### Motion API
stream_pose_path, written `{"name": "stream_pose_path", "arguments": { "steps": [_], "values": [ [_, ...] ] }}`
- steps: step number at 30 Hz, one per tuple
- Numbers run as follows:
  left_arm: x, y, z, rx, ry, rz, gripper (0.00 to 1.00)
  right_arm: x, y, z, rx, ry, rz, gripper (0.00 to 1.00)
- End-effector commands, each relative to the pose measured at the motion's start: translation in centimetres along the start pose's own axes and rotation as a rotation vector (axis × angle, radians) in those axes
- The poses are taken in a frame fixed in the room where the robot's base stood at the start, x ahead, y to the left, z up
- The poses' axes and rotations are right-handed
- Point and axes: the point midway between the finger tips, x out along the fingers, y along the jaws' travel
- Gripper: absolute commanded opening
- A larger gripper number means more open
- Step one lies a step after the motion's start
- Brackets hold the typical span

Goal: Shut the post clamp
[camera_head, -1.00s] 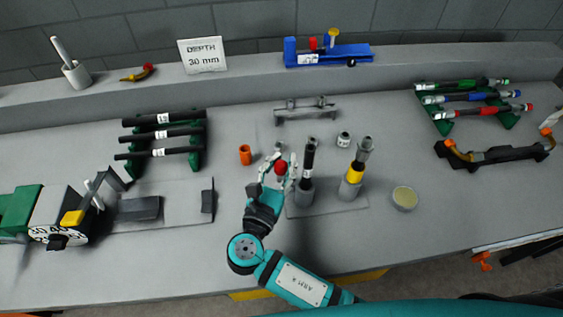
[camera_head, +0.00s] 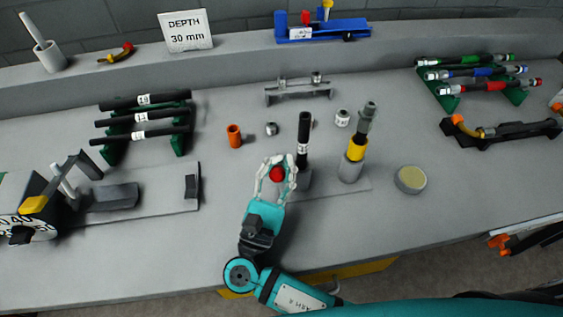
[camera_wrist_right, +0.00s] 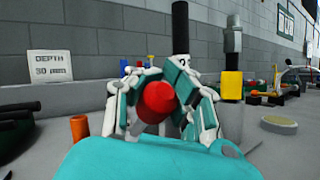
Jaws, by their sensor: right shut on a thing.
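The dark post (camera_head: 304,130) with a white label stands upright in a grey clamp holder (camera_head: 304,181) on a thin grey plate (camera_head: 345,190). A red knob (camera_head: 278,174) is just left of the holder. My right gripper (camera_head: 277,164) is shut on this knob, its fingers on both sides. In the right wrist view the red knob (camera_wrist_right: 158,100) sits between the fingers, with the dark post (camera_wrist_right: 180,28) behind. The gripper hides the link between knob and clamp, so I cannot tell whether the clamp is closed. My left gripper is not in view.
A grey post with a yellow band (camera_head: 356,151) stands right of the clamp. An orange cup (camera_head: 234,136), a small nut (camera_head: 272,129) and a white-labelled cylinder (camera_head: 342,118) lie behind. A round tin (camera_head: 411,179) is to the right. The front bench is clear.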

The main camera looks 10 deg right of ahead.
Motion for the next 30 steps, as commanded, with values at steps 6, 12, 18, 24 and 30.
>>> {"name": "stream_pose_path", "arguments": {
  "steps": [6, 12, 18, 24, 30],
  "values": [
    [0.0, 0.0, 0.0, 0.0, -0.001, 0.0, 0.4, -0.3, 0.5, 0.0, 0.007, 0.007, 0.015, 0.3],
    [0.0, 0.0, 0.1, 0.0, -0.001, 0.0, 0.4, -0.2, 0.4, 0.0, 0.005, 0.005, 0.011, 0.53],
    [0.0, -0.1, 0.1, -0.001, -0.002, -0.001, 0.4, -0.2, 0.3, 0.0, 0.004, 0.004, 0.008, 0.53],
    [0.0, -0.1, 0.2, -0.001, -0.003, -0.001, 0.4, -1.4, 0.5, -0.1, 0.004, 0.008, 0.011, 0.53],
    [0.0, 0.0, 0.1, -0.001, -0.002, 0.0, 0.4, -5.2, 1.0, 1.5, 0.006, 0.011, 0.011, 0.53]
  ]
}}
